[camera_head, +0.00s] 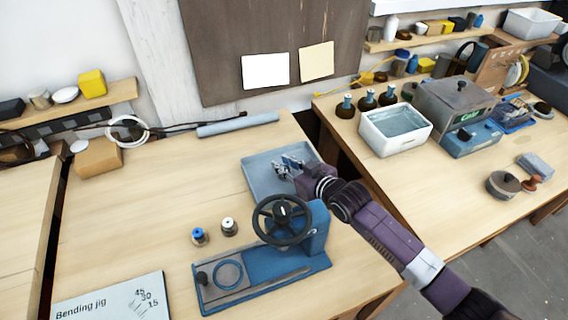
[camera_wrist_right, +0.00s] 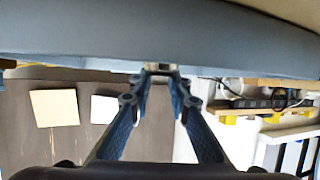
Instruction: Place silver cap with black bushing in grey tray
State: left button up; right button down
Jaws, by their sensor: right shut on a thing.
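The grey tray (camera_head: 258,182) lies on the workbench behind the blue bending jig. My right gripper (camera_head: 288,164) is over the tray, its fingers pointing left toward the tray's back part. In the right wrist view its fingertips (camera_wrist_right: 160,72) are close together on a small silver piece (camera_wrist_right: 161,67), apparently the silver cap; its black bushing cannot be made out. A broad grey surface (camera_wrist_right: 160,39), apparently the tray, crosses close beyond the fingertips. I cannot tell whether the piece touches the tray. My left gripper is not in view.
Two small caps stand left of the jig (camera_head: 284,222), one with a blue top (camera_head: 199,236), one with a white top (camera_head: 229,227). A bending-jig sheet (camera_head: 110,300) lies front left. A grey tube (camera_head: 237,124) lies at the back. The left-middle bench is clear.

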jog(key=shift+f, duration=0.15)
jog(key=c, duration=1.8)
grip_release()
jog(key=shift+r, duration=0.25)
jog(key=shift+s+d, duration=0.15)
jog(key=shift+s, duration=0.05)
jog(key=b+v, duration=0.1)
jog(key=v, duration=1)
jog(key=shift+s+d+r, duration=0.1)
jog(key=shift+s+d, duration=0.05)
jog(key=shift+s, duration=0.05)
